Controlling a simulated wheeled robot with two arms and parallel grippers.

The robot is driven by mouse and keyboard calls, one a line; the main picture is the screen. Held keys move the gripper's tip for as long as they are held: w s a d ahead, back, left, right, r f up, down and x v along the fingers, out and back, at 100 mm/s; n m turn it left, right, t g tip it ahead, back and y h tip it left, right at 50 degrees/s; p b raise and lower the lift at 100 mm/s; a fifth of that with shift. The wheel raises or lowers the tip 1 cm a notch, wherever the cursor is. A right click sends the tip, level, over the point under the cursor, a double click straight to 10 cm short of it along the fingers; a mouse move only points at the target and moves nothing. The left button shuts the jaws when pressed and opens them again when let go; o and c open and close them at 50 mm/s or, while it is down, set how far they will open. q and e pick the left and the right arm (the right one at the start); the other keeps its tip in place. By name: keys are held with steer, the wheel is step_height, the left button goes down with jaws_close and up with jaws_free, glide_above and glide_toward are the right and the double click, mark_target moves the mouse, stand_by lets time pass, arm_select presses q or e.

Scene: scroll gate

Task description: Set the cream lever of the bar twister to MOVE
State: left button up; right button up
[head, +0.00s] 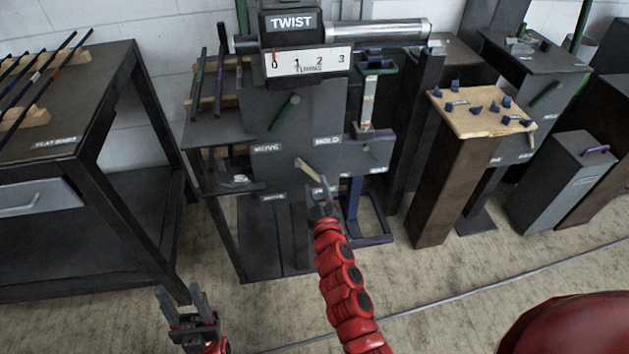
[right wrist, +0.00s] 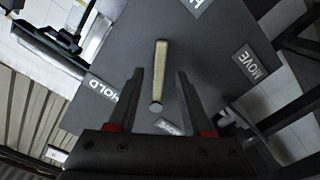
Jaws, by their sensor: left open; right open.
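The bar twister (head: 305,120) is a dark grey machine with a TWIST sign. Its cream lever (head: 306,165) slants down to the right on the front panel, away from the MOVE label (head: 266,148) at upper left and below the HOLD label (head: 327,141). My right gripper (head: 321,188) is open just below the lever. In the right wrist view the lever (right wrist: 160,72) shows between the open fingers, its round end toward a partly hidden label (right wrist: 168,127); contact cannot be told. MOVE (right wrist: 250,62) is at right there. My left gripper (head: 186,296) is open and empty, low at left.
A dial (head: 308,62) reads near 0 under the sign. A dark rack table (head: 105,120) with bars stands at left. A pedestal (head: 448,180) with a wooden top and blue pieces stands at right. A cable (head: 470,286) crosses the floor, which is otherwise mostly clear in front.

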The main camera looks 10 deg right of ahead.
mark_target(313, 176)
steer(key=shift+w, duration=1.55)
jaws_close()
